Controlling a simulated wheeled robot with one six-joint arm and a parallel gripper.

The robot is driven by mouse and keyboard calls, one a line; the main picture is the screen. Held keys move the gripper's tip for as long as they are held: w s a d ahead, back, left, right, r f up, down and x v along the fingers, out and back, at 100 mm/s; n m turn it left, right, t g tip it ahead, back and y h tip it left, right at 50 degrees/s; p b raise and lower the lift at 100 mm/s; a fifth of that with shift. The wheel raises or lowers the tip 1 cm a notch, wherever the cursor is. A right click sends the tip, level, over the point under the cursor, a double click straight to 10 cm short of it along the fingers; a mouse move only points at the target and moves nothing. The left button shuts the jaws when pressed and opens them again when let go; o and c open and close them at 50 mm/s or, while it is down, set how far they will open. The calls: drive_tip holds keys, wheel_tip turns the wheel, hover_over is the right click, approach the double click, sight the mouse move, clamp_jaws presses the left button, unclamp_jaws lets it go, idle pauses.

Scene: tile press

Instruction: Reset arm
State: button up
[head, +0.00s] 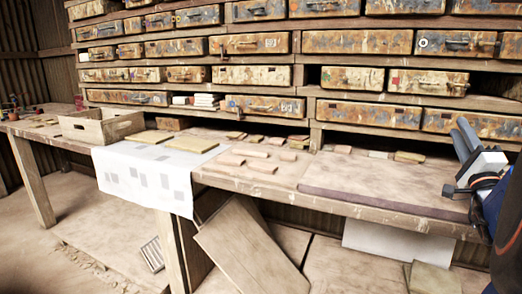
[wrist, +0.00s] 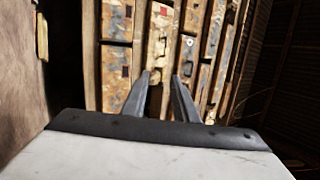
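My gripper (wrist: 161,80) shows in the wrist view with its two grey fingers apart and nothing between them. It faces the rows of worn, paint-stained drawers (wrist: 116,60), which appear turned on their side in that view. In the head view, part of my arm, grey and blue with dark cables, is at the right edge above the right end of the workbench (head: 330,165). The rest of my arm is cut off by the picture edge.
Shelves of stained drawers (head: 250,43) rise behind the bench. On the bench are a wooden crate (head: 85,129), a white sheet (head: 140,180) hanging over the front edge, several small tiles (head: 262,167) and a brown board (head: 385,189). Panels (head: 250,245) lean below.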

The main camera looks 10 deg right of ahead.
drive_tip(key=w+a+f+n+g+y, duration=0.1)
drive_tip(key=a+f+n+g+y, duration=0.1)
drive_tip(key=a+y, duration=0.3)
drive_tip(key=w+a+f+n+g+y, duration=0.1)
drive_tip(key=a+f+n+y, duration=0.3)
drive_tip(key=a, duration=1)
drive_tip(key=w+a+f+n+g+y, duration=0.2)
drive_tip(key=a+n+y, duration=0.3)
drive_tip(key=a, duration=0.4)
drive_tip(key=shift+a+f+g+y, duration=0.2)
drive_tip(key=shift+f+g+y, duration=0.4)
drive_tip(key=shift+g+y, duration=0.15)
drive_tip(key=s+a+f+n+g, duration=0.6)
drive_tip(key=s+a+f+g, duration=0.5)
drive_tip(key=s+a+f, duration=0.4)
drive_tip(key=s+d+f+n+h, duration=0.3)
drive_tip(key=s+d+f+h, duration=0.2)
drive_tip(key=d+h, duration=0.3)
drive_tip(key=shift+s+d+f+n+g, duration=0.4)
drive_tip(key=shift+s+d, duration=0.25)
drive_tip(key=shift+d, duration=0.4)
